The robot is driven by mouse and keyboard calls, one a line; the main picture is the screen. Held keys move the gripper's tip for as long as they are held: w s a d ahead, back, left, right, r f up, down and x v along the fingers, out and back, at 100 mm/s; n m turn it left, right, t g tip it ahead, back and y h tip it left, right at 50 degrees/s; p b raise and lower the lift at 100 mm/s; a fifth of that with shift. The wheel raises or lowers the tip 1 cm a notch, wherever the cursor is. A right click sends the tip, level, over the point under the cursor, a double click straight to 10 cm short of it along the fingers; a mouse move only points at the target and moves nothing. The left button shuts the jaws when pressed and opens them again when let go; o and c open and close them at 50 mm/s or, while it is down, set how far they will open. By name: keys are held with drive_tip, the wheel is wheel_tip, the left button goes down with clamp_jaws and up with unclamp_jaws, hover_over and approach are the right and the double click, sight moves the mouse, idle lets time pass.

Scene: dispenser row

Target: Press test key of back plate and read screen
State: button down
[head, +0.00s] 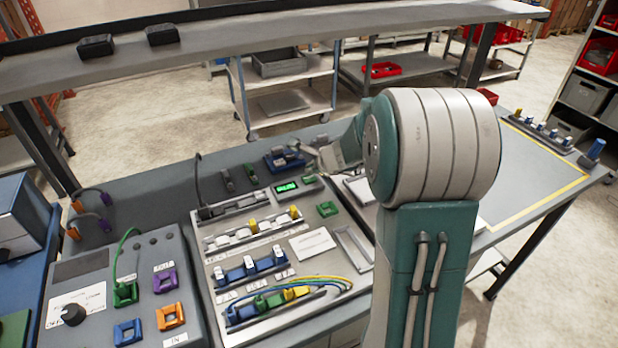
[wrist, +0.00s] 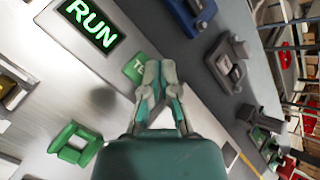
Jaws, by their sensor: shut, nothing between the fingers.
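The back plate (head: 318,188) lies on the bench at the back of the grey panel. Its small screen (head: 286,188) is lit green, and in the wrist view the screen (wrist: 90,26) reads "RUN". The green test key (wrist: 133,68) sits beside the screen, with the letters "TE" showing and the rest hidden behind my fingers. My gripper (wrist: 160,68) is shut and empty, its fingertips over the key's right edge. I cannot tell whether they touch it. In the head view my arm covers part of the area around the gripper.
A green square frame (wrist: 75,143) stands on the panel near the key. Blue and grey parts (wrist: 228,62) stand just beyond the plate. Blue and white switch rows (head: 250,268) and colored cables lie nearer. An overhead shelf (head: 250,40) spans the back.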

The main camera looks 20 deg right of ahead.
sight(310, 179)
drive_tip(key=shift+r, duration=2.4)
drive_tip(key=shift+a+r, duration=0.15)
drive_tip(key=s+a+r+n+g, duration=0.2)
drive_tip(key=s+a+r+n, duration=0.5)
drive_tip(key=s+a+n, duration=0.55)
drive_tip(key=s+a+n+g+h, duration=0.1)
drive_tip(key=s+n+h, duration=0.1)
drive_tip(key=s+n, duration=1)
drive_tip(key=s, duration=0.6)
drive_tip(key=shift+s+a, duration=0.2)
drive_tip(key=shift+a, duration=0.05)
